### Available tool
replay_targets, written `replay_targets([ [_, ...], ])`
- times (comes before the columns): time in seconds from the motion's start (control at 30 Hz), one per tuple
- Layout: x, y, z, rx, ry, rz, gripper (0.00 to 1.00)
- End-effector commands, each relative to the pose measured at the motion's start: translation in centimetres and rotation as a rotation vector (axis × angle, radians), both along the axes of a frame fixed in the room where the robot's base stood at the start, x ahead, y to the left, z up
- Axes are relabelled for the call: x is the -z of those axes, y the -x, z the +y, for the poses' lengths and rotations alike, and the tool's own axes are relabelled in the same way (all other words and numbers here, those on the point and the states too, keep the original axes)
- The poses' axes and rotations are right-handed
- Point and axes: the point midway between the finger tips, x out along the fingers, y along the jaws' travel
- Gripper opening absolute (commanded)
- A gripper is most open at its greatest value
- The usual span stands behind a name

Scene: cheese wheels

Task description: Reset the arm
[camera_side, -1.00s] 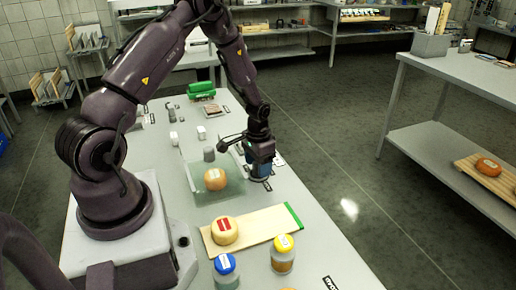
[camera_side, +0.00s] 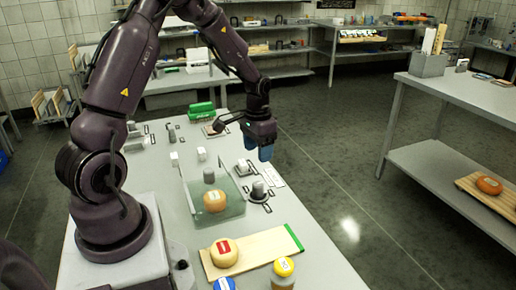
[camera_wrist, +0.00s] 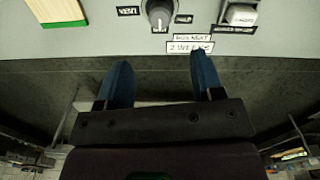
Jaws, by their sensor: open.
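My gripper (camera_side: 265,157) is in the air past the right edge of the table in the side view, with its blue fingers pointing down. It is apart from everything. In the wrist view the two blue fingers of my gripper (camera_wrist: 160,80) stand apart with nothing between them. A grey dial (camera_side: 259,190) on the table is just below and in front of it; the dial also shows at the top of the wrist view (camera_wrist: 159,12).
An orange cheese wheel (camera_side: 215,201) sits on a greenish clear tray (camera_side: 236,208). A paler wheel with a red label (camera_side: 224,253) lies on a wooden board (camera_side: 262,249). Jars stand at the front. A side table (camera_side: 465,97) is at the right, with open floor between.

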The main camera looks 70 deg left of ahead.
Motion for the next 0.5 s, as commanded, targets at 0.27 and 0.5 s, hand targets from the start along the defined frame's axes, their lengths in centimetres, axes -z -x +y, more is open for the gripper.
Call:
replay_targets([
  [0.27, -1.2, 3.0, -2.0, -0.087, 0.029, 0.069, 0.61],
  [0.5, -8.4, 5.8, -7.0, -0.087, -0.025, 0.006, 0.61],
])
